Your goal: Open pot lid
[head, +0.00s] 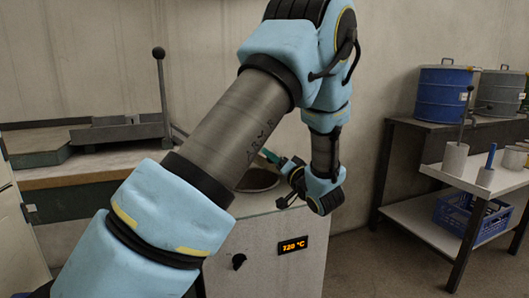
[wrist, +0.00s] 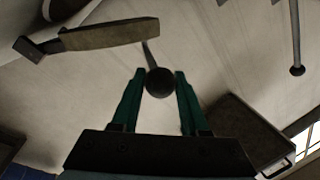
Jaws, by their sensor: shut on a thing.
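My gripper (wrist: 159,76) is shut on a dark ball knob (wrist: 160,84) in the wrist view, one teal finger on each side. A thin rod runs up from the knob towards a thick brownish piece (wrist: 110,36) with a dark end, which looks like the lid seen edge-on; I cannot be sure. In the head view the pot's round mouth (head: 262,181) shows uncovered in part in the top of the pale furnace cabinet (head: 270,250).
A bench with a tall ball-topped lever (head: 158,52) stands at the left. At the right are a dark table with a blue drum (head: 443,93) and a grey drum (head: 500,95), and a white shelf with cups (head: 455,160) and a blue crate (head: 470,214). Floor is clear between furnace and shelf.

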